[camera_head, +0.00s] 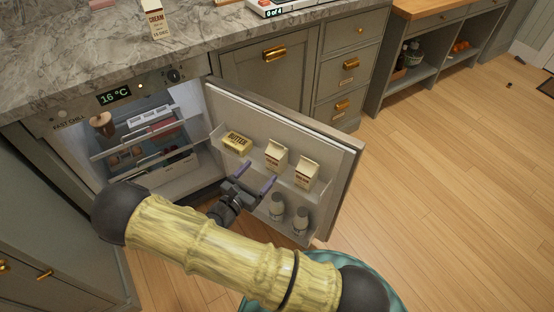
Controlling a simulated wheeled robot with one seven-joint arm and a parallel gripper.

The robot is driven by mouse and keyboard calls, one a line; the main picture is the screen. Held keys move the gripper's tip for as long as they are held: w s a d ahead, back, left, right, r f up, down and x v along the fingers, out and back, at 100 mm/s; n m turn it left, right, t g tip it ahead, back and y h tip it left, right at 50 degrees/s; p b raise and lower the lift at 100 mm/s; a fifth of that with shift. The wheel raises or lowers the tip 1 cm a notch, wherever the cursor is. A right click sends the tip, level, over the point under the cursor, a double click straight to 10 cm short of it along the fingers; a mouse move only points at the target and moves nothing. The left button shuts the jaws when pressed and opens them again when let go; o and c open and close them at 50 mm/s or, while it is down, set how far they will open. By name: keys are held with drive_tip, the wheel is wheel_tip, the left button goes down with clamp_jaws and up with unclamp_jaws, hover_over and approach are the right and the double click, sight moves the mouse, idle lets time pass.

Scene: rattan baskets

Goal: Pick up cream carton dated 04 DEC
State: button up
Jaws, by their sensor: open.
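Two white cream cartons stand upright on the upper shelf of the open fridge door, a left one (276,156) and a right one (306,174). Their dates are too small to read. A third cream carton (157,20) stands on the marble counter; its date is not clearly legible. My gripper (256,176) is open and empty in front of the door, just below and left of the left door carton. Its fingers point toward the door. I cannot tell how far they are from the carton.
A yellow butter pack (237,142) sits left of the cartons on the door shelf. Two bottles (277,208) (301,221) stand on the lower shelf. The fridge door (345,170) is swung open over the floor. The wooden floor (450,200) at right is mostly clear.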

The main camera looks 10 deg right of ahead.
sight(272, 154)
drive_tip(key=x, duration=0.5)
drive_tip(key=shift+w+d, duration=0.4)
drive_tip(key=shift+w, duration=0.05)
drive_tip(key=b+x, duration=0.1)
drive_tip(key=x, duration=0.4)
drive_tip(key=shift+w, duration=0.25)
drive_tip(key=shift+r, duration=0.1)
drive_tip(key=c, duration=1.2)
